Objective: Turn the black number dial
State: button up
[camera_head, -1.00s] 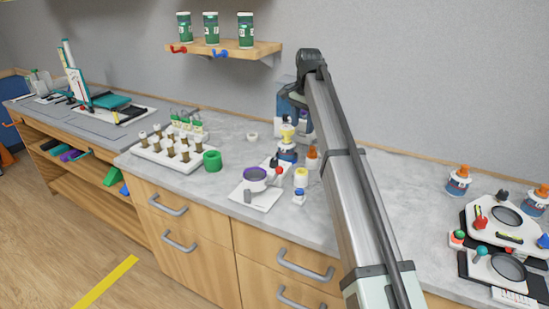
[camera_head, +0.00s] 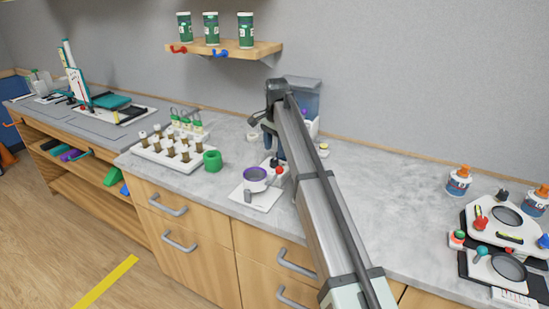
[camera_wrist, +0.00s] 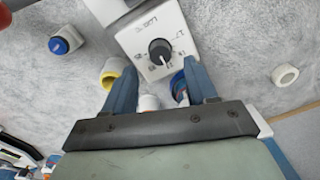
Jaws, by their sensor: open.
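The black number dial (camera_wrist: 160,52) shows in the wrist view on a white plate with printed numbers around it. A white pointer line on the dial points toward my gripper side of the picture. My gripper (camera_wrist: 164,82) is open, with its two blue fingers either side of the lower part of the plate, and the dial lies just beyond the gap between the fingertips. I cannot tell the height between the fingers and the dial. In the head view my arm hides the dial, and my gripper (camera_head: 272,140) is mostly hidden behind the arm's end.
In the wrist view a yellow-rimmed container (camera_wrist: 113,72), a blue-capped jar (camera_wrist: 60,45) and a white ring (camera_wrist: 286,75) stand near the dial's plate.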

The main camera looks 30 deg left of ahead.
aim_at(274, 160)
jog(key=shift+a+f, duration=0.1)
jog(key=shift+f, duration=2.3)
jog(key=c, duration=1.1)
